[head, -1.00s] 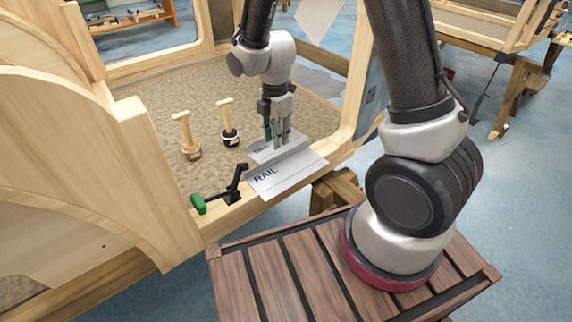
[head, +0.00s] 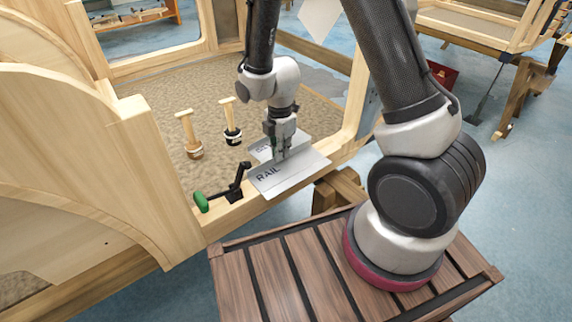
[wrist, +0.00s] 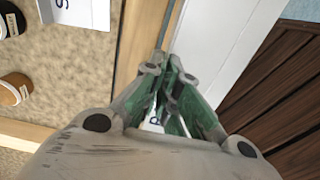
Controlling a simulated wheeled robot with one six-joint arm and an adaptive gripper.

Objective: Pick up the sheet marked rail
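The sheet marked RAIL (head: 300,174) is a pale grey plate on the wooden frame's front rail, with its printed word at the left end. A narrow lip seems to stand along its far edge. It also shows in the wrist view (wrist: 228,40). My gripper (head: 279,157) is down at this lip. In the wrist view, the fingertips (wrist: 165,68) are drawn close together, with the lip running between them. They look shut on it, though the contact itself is partly hidden. The sheet still appears to lie on the rail.
Another sheet (head: 262,148), its word starting with S, lies just behind. A green-handled clamp (head: 225,190) sits on the rail to the left. Two wooden-handled tools (head: 190,135) (head: 231,122) stand on the panel. A slatted wooden platform (head: 275,275) is in front.

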